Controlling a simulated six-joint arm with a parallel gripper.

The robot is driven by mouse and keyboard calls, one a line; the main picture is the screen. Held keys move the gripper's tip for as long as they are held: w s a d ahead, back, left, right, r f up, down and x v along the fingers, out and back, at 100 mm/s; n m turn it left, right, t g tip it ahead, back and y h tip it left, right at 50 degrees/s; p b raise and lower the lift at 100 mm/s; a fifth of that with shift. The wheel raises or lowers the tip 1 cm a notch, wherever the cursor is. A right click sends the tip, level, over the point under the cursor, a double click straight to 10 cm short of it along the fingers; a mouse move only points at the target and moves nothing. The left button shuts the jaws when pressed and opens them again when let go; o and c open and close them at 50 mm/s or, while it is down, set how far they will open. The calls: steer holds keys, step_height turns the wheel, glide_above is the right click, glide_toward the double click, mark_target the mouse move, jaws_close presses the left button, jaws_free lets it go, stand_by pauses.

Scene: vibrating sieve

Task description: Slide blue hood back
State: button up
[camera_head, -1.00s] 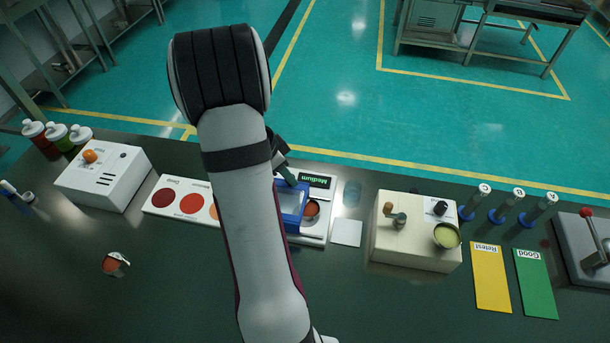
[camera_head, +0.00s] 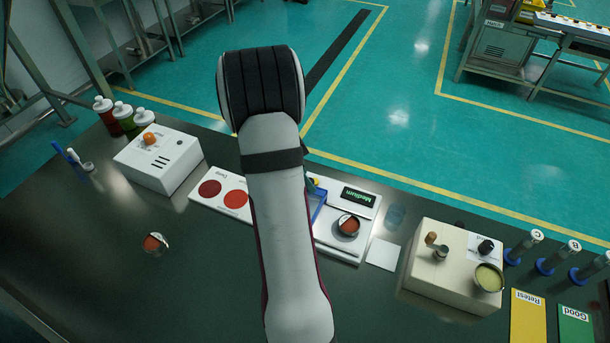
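The blue hood (camera_head: 318,205) shows as a narrow blue strip just right of my forearm; the rest of it is hidden behind the arm. It sits on a white device (camera_head: 336,240) with a small display reading "Medium" (camera_head: 357,196). A small cup with reddish contents (camera_head: 348,225) stands uncovered on the device, right of the hood. My arm crosses the middle of the view, and my gripper is hidden behind it. I cannot see its fingers or whether they touch the hood.
Left of my arm are a card with red circles (camera_head: 223,190), a white box with an orange knob (camera_head: 160,160) and a small cup (camera_head: 154,243). A cream box (camera_head: 455,265), several blue-based tubes and yellow (camera_head: 528,317) and green (camera_head: 575,325) cards are at right.

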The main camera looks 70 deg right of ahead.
steer(key=shift+r, duration=0.1)
steer(key=v, duration=1.5)
steer(key=shift+w+a+r, duration=0.15)
steer(key=shift+w+r, duration=0.05)
steer(key=shift+r, duration=0.05)
steer(key=w+a+r+n+t+y, duration=0.15)
steer(key=a+n, duration=0.65)
steer(key=a, duration=0.9)
steer(key=s+a+f+n+y, duration=0.1)
steer(key=s+a+n, duration=0.2)
steer(key=a, duration=0.4)
steer(key=s+a+f+n+t+y, duration=0.1)
steer(key=s+a+n, duration=0.3)
steer(key=a+n, duration=0.2)
steer(key=s+a+f+n+y, duration=0.1)
steer(key=s+a+n, duration=0.2)
steer(key=a, duration=0.5)
steer(key=shift+s+f+n, duration=0.25)
steer(key=shift+f+n, duration=0.05)
steer(key=shift+n, duration=0.5)
